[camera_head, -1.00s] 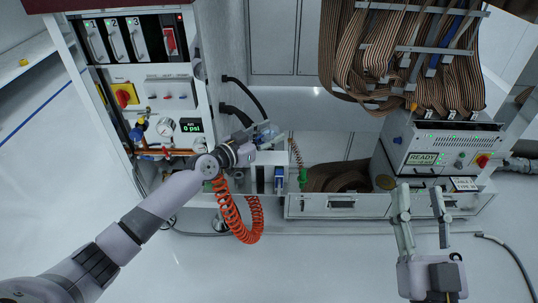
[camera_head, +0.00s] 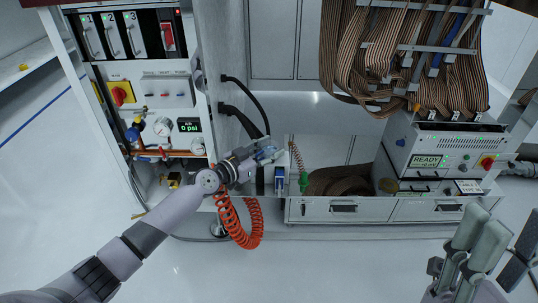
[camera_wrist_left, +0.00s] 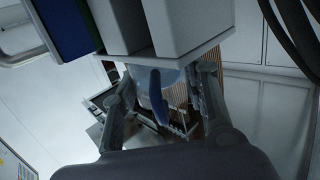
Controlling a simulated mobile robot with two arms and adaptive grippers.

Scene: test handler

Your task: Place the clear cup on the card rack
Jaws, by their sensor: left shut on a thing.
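My left gripper (camera_head: 256,156) is shut on the clear cup (camera_head: 268,154), held beside the back wall, above the bench's left end. In the left wrist view the cup (camera_wrist_left: 143,76) is a pale see-through shape with a blue strip, between my two fingers (camera_wrist_left: 163,95); its outline is partly hidden. What looks like the card rack, a small holder with upright grey and blue slabs (camera_head: 279,178), stands just below the cup. Slabs (camera_wrist_left: 120,22) fill the top of the left wrist view, close to the cup. My right gripper (camera_head: 480,240) is at the lower right, fingers apart and empty.
A coiled orange hose (camera_head: 238,225) hangs below my left wrist. A control panel (camera_head: 160,110) stands left. A green-tipped tool (camera_head: 303,181) and a brown cable coil (camera_head: 340,182) lie right of the rack. The tester box (camera_head: 440,155) stands farther right.

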